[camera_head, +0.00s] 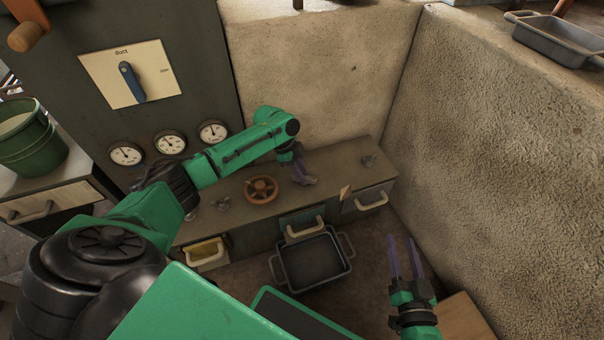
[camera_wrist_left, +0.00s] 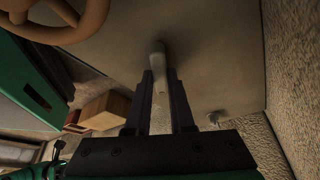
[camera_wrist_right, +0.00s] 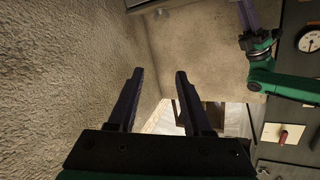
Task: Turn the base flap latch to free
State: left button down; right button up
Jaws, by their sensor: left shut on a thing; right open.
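My left gripper (camera_head: 305,180) is at the top of the low bench, right of the brown handwheel. In the left wrist view its fingers (camera_wrist_left: 160,75) are shut on a pale, short lever (camera_wrist_left: 158,58) that stands up from the grey surface. This lever looks like the base flap latch; no label on it is readable. In the head view the fingers hide it. My right gripper (camera_head: 403,242) is open and empty, low at the right, beside the rough wall. Its parted fingers (camera_wrist_right: 160,75) show nothing between them.
The brown handwheel (camera_head: 262,189) sits left of my left gripper. Small knobs stand on the bench left (camera_head: 221,203) and right (camera_head: 369,160). Drawers with pale handles (camera_head: 305,228) line its front. A grey tray (camera_head: 313,262) lies below. The duct dial (camera_head: 130,82) and gauges are on the panel.

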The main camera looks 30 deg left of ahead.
pick_arm(q)
jog(key=shift+m+g+b, duration=0.5)
jog(key=shift+m, duration=0.7)
pick_arm(e)
jog(key=w+r+t+y, duration=0.1)
jog(key=w+r+t, duration=0.3)
jog(key=r, duration=0.8)
jog(key=shift+w+d+n, duration=0.3)
jog(key=shift+w+d, duration=0.15)
jog(key=shift+w, duration=0.15)
pick_arm(q)
jog(key=c, duration=0.8)
grip_release()
jog(key=shift+w+r, duration=0.1)
jog(key=shift+r, duration=0.05)
